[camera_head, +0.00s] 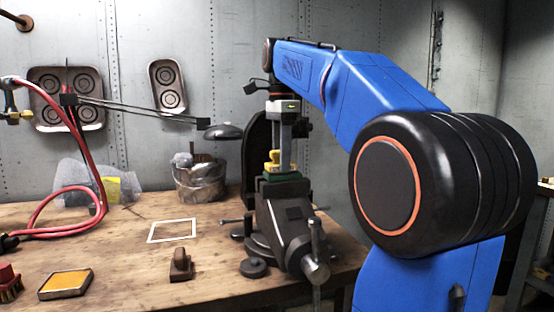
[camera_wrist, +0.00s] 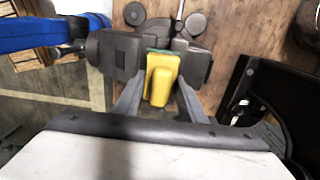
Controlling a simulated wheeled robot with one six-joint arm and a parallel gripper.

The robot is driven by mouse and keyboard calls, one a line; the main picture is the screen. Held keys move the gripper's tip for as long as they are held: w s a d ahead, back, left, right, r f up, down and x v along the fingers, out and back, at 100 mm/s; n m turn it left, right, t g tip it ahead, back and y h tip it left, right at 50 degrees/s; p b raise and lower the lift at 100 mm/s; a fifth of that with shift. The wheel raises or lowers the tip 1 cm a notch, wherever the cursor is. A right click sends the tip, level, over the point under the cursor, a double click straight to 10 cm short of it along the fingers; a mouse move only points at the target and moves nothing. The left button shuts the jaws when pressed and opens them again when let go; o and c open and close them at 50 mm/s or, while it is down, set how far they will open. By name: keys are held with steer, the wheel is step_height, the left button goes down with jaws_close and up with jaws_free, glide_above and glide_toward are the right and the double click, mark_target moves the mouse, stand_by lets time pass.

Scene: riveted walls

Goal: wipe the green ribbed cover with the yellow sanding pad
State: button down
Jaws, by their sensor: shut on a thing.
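The yellow sanding pad (camera_head: 272,162) is between the fingers of my gripper (camera_head: 279,152), which is shut on it. In the wrist view the pad (camera_wrist: 162,80) sits between the two grey fingers of my gripper (camera_wrist: 160,98). The green ribbed cover (camera_head: 286,178) lies on top of the dark vise, directly under the pad. In the wrist view only a thin green strip of the cover (camera_wrist: 158,51) shows beyond the pad; the pad hides much of the rest. The pad looks very close to the cover; I cannot tell if they touch.
The dark vise (camera_head: 291,222) stands on the wooden bench (camera_head: 120,240). A bucket (camera_head: 199,181), a white square outline (camera_head: 172,230), a small dark block (camera_head: 181,264), a yellow-topped tray (camera_head: 66,284) and a red brush (camera_head: 9,283) are to the left. A red hose (camera_head: 50,190) loops at far left.

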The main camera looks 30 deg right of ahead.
mark_target(270, 158)
steer(key=shift+w+a+f, duration=0.1)
steer(key=shift+w+a, duration=0.1)
steer(key=shift+a, duration=0.55)
steer(key=shift+w+a+f, duration=0.1)
steer(key=shift+w+a, duration=0.1)
steer(key=shift+a, duration=0.5)
steer(key=shift+d+r, duration=0.1)
steer(key=shift+s+d+r, duration=0.1)
steer(key=shift+s+d, duration=0.15)
steer(key=shift+d, duration=0.4)
steer(key=shift+s+d, duration=0.2)
steer(key=shift+d, duration=0.55)
steer(key=shift+w+a, duration=0.25)
steer(key=shift+a, duration=0.55)
steer(key=shift+a, duration=0.1)
steer(key=shift+w+a, duration=0.2)
steer(key=shift+a, duration=0.4)
